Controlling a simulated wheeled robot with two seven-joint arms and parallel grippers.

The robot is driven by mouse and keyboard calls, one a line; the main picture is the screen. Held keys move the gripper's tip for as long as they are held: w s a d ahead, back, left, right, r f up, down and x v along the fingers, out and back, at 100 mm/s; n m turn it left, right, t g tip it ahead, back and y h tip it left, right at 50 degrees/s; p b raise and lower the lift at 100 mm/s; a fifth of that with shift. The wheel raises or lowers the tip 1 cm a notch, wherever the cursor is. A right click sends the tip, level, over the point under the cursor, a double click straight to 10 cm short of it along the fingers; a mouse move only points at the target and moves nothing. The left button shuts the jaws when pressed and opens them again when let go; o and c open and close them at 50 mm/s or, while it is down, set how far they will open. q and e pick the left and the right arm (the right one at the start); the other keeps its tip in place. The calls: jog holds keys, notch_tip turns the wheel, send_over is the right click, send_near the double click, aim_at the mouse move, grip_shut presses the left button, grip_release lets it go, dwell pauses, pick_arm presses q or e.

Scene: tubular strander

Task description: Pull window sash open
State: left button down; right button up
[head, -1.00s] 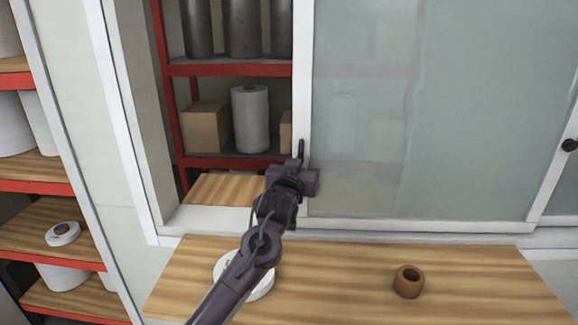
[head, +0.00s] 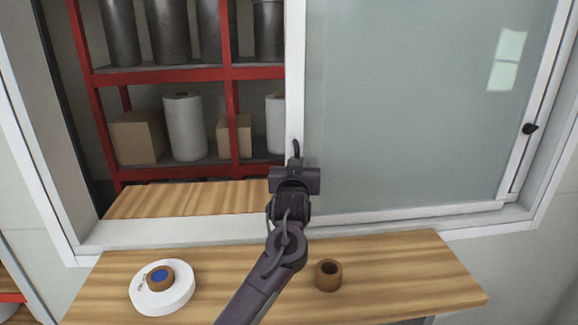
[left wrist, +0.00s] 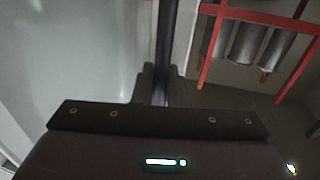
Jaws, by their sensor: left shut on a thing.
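The window sash (head: 420,110) is a frosted glass pane in a white frame, with an open gap on its left side. A dark upright handle (head: 296,147) sits on its left stile. My left gripper (head: 295,170) is at this handle, low on the stile. In the left wrist view the handle shows as a dark vertical bar (left wrist: 166,40) running down between the fingers (left wrist: 164,88), which are shut on it. The gripper body hides the handle's lower part. My right gripper is in neither view.
Below the window is a wooden counter (head: 400,270). On it stand a white disc (head: 150,299) with a brown ring on top and a small brown cylinder (head: 328,275). Red shelving (head: 231,110) shows through the gap. A black knob (head: 530,128) is on the right frame.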

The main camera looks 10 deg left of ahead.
pick_arm(q)
jog(key=shift+d, duration=0.1)
jog(key=c, duration=1.5)
grip_release()
jog(key=shift+c, duration=0.2)
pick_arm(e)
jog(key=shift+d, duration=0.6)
pick_arm(q)
jog(key=s+b, duration=0.2)
jog(key=s, duration=0.5)
jog(key=shift+s+d+b, duration=0.2)
jog(key=shift+s+b, duration=0.2)
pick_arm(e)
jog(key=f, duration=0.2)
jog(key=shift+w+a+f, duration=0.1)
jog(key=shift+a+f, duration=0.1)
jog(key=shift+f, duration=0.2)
pick_arm(q)
jog(key=shift+f, duration=0.1)
